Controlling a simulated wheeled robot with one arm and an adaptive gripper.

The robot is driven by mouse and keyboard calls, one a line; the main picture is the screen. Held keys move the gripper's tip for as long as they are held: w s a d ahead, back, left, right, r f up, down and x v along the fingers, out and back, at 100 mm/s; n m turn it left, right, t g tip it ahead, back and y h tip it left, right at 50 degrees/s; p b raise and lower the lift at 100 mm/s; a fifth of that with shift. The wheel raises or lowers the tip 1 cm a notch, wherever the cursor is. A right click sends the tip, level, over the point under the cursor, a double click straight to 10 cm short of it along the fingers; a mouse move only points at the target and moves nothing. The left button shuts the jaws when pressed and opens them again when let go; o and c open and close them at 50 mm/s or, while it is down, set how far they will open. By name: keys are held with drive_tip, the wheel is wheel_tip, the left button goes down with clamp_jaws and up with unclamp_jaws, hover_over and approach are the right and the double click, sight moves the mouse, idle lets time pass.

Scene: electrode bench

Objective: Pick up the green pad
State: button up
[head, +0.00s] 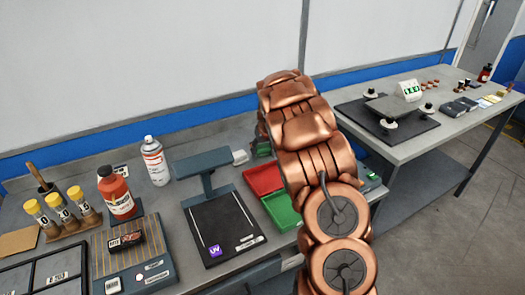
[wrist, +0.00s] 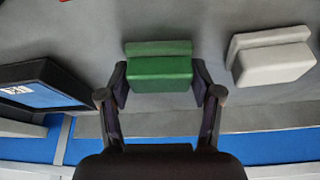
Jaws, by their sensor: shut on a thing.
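The green pad (wrist: 158,72) is a small stepped block in the middle of the wrist view. My gripper (wrist: 160,86) has one finger against each side of it and is shut on it. In the head view a small part of the green pad (head: 263,149) shows left of my copper arm, near the wall. My arm hides the rest of it and my gripper there. I cannot tell whether the pad rests on the bench or is just clear of it.
A white pad (wrist: 272,58) lies beside the green one, with a gap between. A red tray (head: 262,179) and a green tray (head: 280,211) lie nearer. A dark stand (head: 203,160), a spray can (head: 155,162) and a red bottle (head: 116,192) stand to the left.

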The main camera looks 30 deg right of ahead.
sight(262, 146)
drive_tip(key=c, duration=0.5)
drive_tip(key=shift+o, duration=0.2)
drive_tip(key=shift+r+b, duration=0.55)
drive_tip(key=shift+r, duration=1.1)
drive_tip(key=shift+s+a+r, duration=0.15)
drive_tip(key=s+a+b, duration=0.1)
drive_tip(key=s+a, duration=0.1)
drive_tip(key=s, duration=0.2)
drive_tip(key=s+a+r+b, duration=0.1)
drive_tip(key=s+a, duration=0.2)
drive_tip(key=s, duration=0.1)
drive_tip(key=s+a+b, duration=0.1)
drive_tip(key=s+a, duration=0.2)
drive_tip(key=s, duration=0.2)
drive_tip(key=shift+a+r, duration=0.2)
drive_tip(key=shift+a, duration=0.05)
drive_tip(key=o, duration=0.5)
drive_tip(key=c, duration=0.4)
drive_tip(key=shift+o, duration=0.2)
